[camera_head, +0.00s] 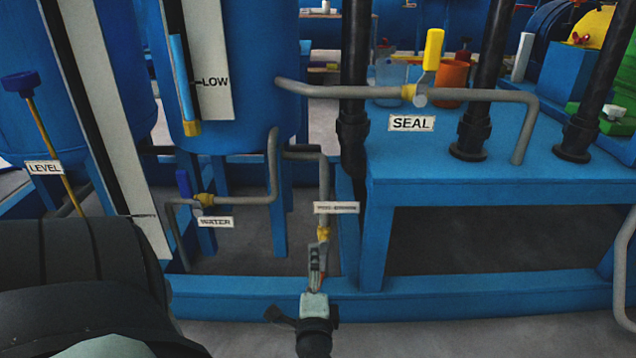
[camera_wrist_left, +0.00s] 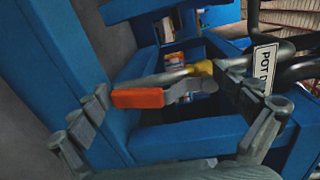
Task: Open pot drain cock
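The "POT D…" label (camera_wrist_left: 264,68) is partly cut off by a finger. My left gripper (camera_head: 317,262) is open at the cock. The handle's end appears close to one finger pad; contact cannot be told. My right gripper is out of view.
A WATER valve with a blue handle (camera_head: 184,184) is to the left. A SEAL valve with a yellow handle (camera_head: 433,49) is above right. A blue frame beam (camera_head: 420,297) runs low behind my gripper. A LEVEL rod with a blue knob (camera_head: 21,83) stands far left.

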